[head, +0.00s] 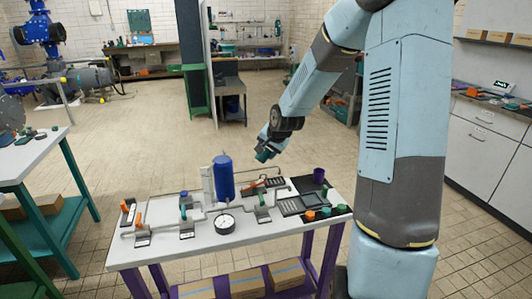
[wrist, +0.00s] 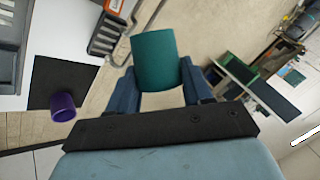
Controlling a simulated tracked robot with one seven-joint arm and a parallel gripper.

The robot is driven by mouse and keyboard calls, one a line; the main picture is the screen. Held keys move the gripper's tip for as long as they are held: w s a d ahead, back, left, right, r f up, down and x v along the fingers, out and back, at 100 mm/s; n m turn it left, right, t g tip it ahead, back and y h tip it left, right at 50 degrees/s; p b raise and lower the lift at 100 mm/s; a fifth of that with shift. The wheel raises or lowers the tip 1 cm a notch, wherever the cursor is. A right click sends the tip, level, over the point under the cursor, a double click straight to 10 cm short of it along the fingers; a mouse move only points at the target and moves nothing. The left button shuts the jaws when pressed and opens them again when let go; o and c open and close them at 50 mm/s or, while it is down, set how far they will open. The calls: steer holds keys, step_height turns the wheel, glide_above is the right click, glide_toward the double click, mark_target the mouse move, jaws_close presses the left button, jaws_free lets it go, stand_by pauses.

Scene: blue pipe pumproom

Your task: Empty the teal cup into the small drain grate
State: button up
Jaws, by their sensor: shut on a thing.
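My gripper (head: 268,147) is shut on the teal cup (head: 263,155) and holds it in the air above the back edge of the workbench. In the wrist view the teal cup (wrist: 156,60) sits between my two blue fingers. It looks tilted in the head view; its inside is hidden, so I cannot tell what it holds. A small dark slatted grate (head: 276,182) lies at the bench's back, below and slightly right of the cup. A larger dark slatted tray (head: 298,205) lies in front of it. A slatted piece (wrist: 107,34) also shows in the wrist view.
A purple cup (head: 319,176) stands on a dark mat at the bench's right; it also shows in the wrist view (wrist: 62,106). A blue cylinder (head: 223,177) rises left of the grate, with a gauge (head: 225,223) in front. Orange-handled valves and thin pipes cover the left.

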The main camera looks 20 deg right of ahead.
steer(key=shift+a+r+h, duration=0.1)
steer(key=shift+r+h, duration=0.2)
steer(key=shift+r, duration=0.15)
steer(key=shift+a+t, duration=0.1)
steer(key=shift+t, duration=0.2)
steer(key=shift+s+a+r+n+h, duration=0.15)
steer(key=shift+r+n+h, duration=0.15)
steer(key=shift+r+h, duration=0.15)
steer(key=shift+s+a+r+n+t+h, duration=0.15)
steer(key=shift+a+r+n+t+h, duration=0.15)
steer(key=shift+r+t+h, duration=0.3)
steer(key=shift+s+a+r+n+t+h, duration=0.2)
steer(key=shift+r+n+t+h, duration=0.1)
steer(key=shift+r+t+h, duration=0.25)
stand_by(0.7)
